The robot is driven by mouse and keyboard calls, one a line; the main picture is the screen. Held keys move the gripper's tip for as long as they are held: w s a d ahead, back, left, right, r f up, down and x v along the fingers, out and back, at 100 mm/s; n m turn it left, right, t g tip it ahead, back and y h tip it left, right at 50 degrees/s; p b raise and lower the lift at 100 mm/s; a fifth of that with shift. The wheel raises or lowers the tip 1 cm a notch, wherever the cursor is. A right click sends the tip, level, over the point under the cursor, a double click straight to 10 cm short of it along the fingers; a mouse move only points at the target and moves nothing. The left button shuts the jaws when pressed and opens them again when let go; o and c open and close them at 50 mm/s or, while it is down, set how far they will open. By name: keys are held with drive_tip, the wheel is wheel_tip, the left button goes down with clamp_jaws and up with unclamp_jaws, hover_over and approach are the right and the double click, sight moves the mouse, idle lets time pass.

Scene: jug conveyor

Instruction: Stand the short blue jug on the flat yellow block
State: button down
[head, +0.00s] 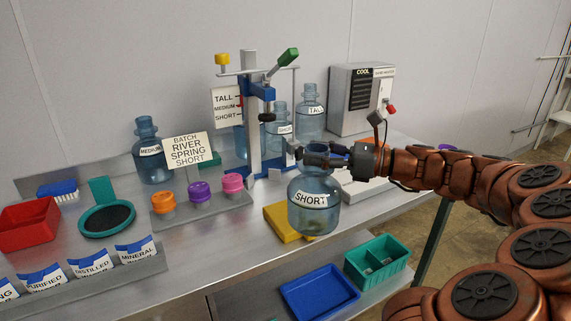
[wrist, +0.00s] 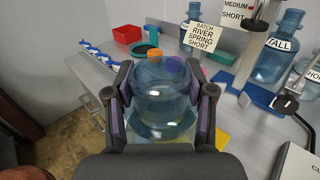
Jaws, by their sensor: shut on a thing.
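The short blue jug (head: 313,214) is translucent, with a white SHORT label, and looks upright. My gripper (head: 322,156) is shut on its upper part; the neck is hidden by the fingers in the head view. In the wrist view the jug (wrist: 162,92) fills the space between the two fingers (wrist: 162,105). The flat yellow block (head: 282,222) lies on the steel table, partly hidden behind the jug; a yellow sliver of it shows in the wrist view (wrist: 222,139). The jug overlaps the block's right part in the head view; I cannot tell whether they touch.
A blue clamp stand (head: 254,135) with TALL, MEDIUM and SHORT marks stands behind the jug. Other blue jugs (head: 311,118) stand behind it. Coloured caps (head: 200,192) sit on a rack to the left. Below the front edge are a blue tray (head: 312,291) and a green bin (head: 379,262).

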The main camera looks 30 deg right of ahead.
drive_tip(key=w+d+f+p, duration=0.1)
drive_tip(key=w+f, duration=0.1)
drive_tip(key=w, duration=0.4)
drive_tip(key=w+f+p, duration=0.2)
drive_tip(key=w, duration=0.5)
drive_tip(key=shift+d+f, duration=0.35)
drive_tip(key=shift+d, duration=0.05)
drive_tip(key=shift+w+f, duration=0.1)
drive_tip(key=shift+f, duration=0.1)
drive_tip(key=shift+c, duration=2)
unclamp_jaws()
drive_tip(key=shift+r, duration=0.1)
drive_tip(key=b+v, duration=0.1)
drive_tip(key=v, duration=1.1)
drive_tip(key=shift+b, duration=0.35)
